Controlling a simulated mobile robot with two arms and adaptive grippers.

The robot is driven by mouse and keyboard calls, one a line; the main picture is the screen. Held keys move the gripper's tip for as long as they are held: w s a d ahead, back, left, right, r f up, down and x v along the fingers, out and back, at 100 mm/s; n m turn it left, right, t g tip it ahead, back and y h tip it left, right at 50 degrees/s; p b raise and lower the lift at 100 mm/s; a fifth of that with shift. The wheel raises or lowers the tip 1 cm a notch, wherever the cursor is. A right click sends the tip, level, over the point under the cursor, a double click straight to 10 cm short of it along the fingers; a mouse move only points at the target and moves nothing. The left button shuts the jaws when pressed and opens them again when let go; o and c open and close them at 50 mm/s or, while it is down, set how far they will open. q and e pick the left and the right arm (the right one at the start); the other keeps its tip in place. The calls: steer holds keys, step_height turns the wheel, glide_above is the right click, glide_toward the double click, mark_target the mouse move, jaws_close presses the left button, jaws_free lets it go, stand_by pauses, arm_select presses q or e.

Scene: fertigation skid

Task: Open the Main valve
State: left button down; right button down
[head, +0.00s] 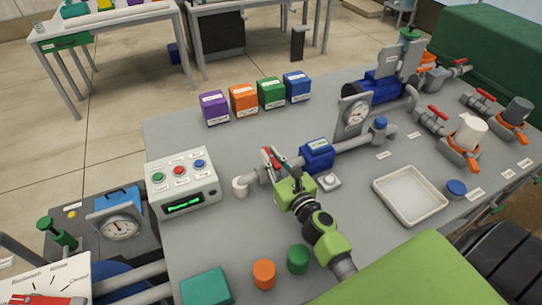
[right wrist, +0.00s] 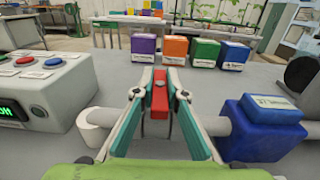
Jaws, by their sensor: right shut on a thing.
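A red valve handle (head: 267,157) sits on the grey pipe (head: 345,146) between the pipe's white left end and a blue box (head: 317,155). No readable label names it as the Main valve. My right gripper (head: 274,156) reaches in from the front and is shut on this red handle. In the right wrist view the red handle (right wrist: 160,93) stands between the two fingertips (right wrist: 160,97), in line with the fingers and crossing the pipe. The fingers hide part of the valve body. My left gripper is not in view.
A control box with coloured buttons (head: 182,182) stands left of the valve. Purple, orange, green and blue boxes (head: 243,98) line the back edge. A white tray (head: 410,195) lies to the right. Other red-handled valves (head: 432,114) are at far right. The table's middle back is clear.

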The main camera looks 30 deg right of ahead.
steer(key=shift+r+n+y, duration=0.1)
steer(key=shift+n+y, duration=0.2)
steer(key=shift+y, duration=0.2)
steer(key=shift+n+y, duration=0.6)
steer(key=shift+y, duration=0.3)
steer(key=shift+d+n+y, duration=0.1)
steer(key=shift+n+y, duration=0.3)
steer(key=shift+y, duration=0.2)
steer(key=n+y, duration=0.1)
steer(key=g+y+b, duration=0.1)
steer(key=shift+f+n+y, duration=0.25)
steer(key=shift+n+y, duration=0.15)
steer(key=n+g+y+b, duration=0.3)
steer(key=n+y+b, duration=0.1)
steer(key=y, duration=0.1)
steer(key=shift+r+n+g+y+b, duration=0.2)
steer(key=shift+n+g+y+b, duration=0.8)
steer(key=shift+g+y+b, duration=0.25)
